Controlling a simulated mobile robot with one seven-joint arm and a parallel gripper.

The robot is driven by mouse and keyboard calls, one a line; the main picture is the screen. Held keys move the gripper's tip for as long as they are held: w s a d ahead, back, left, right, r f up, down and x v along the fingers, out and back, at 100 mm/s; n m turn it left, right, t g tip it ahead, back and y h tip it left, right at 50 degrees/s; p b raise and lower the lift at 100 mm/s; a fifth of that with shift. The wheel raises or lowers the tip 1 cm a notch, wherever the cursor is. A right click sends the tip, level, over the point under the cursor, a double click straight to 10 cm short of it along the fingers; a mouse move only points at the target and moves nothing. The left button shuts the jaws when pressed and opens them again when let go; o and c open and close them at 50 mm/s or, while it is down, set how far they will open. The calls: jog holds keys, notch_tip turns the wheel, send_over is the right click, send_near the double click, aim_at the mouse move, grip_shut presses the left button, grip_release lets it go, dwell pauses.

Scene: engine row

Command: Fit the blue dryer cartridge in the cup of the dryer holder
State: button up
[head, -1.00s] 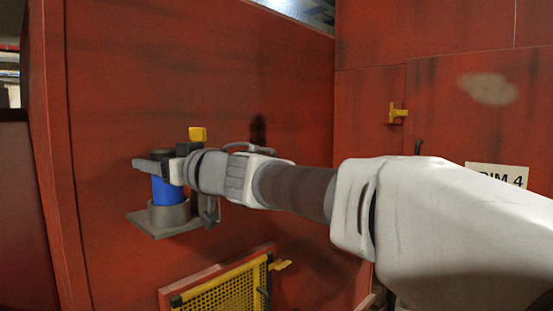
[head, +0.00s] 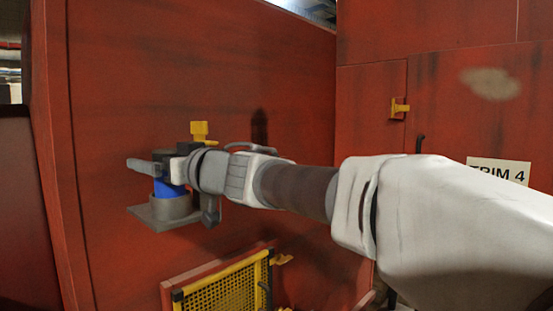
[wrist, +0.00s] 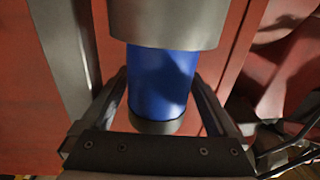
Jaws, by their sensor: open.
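The blue dryer cartridge (head: 167,188) stands upright in the grey cup (head: 172,208) of the dryer holder, whose flat plate (head: 148,218) juts from the red wall. In the wrist view the blue body (wrist: 160,80) runs into the grey cup (wrist: 165,22), and its dark end cap (wrist: 156,125) faces my gripper's palm. My gripper (head: 152,168) is around the cartridge just above the cup rim. In the wrist view my gripper's fingers (wrist: 162,95) are open, one each side, with narrow gaps. The cartridge's lower end is hidden inside the cup.
A yellow handle (head: 199,130) is on the wall just above and behind my gripper. A yellow mesh panel (head: 225,292) is below right. Another yellow latch (head: 400,108) and a TRIM 4 sign (head: 498,171) are on the right wall. Free space lies left of the holder.

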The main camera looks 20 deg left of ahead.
jog(key=shift+w+d, duration=0.15)
jog(key=shift+d, duration=0.1)
jog(key=b+v, duration=0.1)
jog(key=v, duration=1.6)
